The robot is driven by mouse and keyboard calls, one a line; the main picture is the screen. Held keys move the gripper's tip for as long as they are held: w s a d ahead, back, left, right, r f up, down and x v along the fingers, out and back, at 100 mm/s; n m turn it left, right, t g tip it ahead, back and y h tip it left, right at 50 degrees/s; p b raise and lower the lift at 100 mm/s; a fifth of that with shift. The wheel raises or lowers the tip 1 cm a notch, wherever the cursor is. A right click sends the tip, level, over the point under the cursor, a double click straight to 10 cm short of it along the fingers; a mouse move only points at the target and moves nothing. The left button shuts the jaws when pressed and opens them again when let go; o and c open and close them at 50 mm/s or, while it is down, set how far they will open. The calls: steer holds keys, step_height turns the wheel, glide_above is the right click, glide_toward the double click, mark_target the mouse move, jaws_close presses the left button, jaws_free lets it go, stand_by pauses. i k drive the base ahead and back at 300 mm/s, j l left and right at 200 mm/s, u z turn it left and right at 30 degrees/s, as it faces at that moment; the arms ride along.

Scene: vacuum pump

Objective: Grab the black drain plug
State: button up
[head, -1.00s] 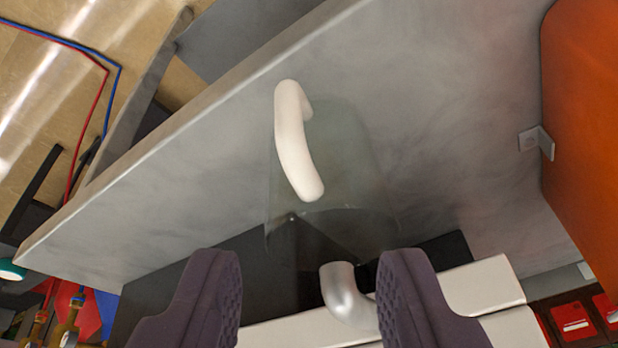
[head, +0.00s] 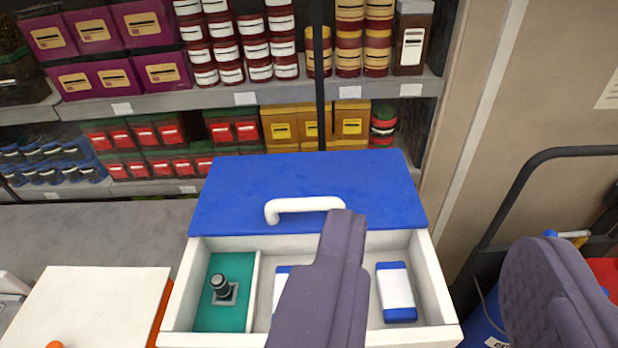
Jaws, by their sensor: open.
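The left finger crosses in front of the drawer's middle, to the right of the black part, and hides some of the contents there. The right finger is beyond the drawer's right side.
A white-topped box (head: 85,300) stands at left, stocked shelves (head: 275,97) behind, a black-railed cart (head: 560,155) at right.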

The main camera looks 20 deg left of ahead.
mark_target(220, 285)
steer(key=i+j+u, duration=0.15)
steer(key=i+u, duration=0.25)
steer(key=i+j+u, duration=0.1)
steer(key=i+u, duration=0.15)
steer(key=u, duration=0.2)
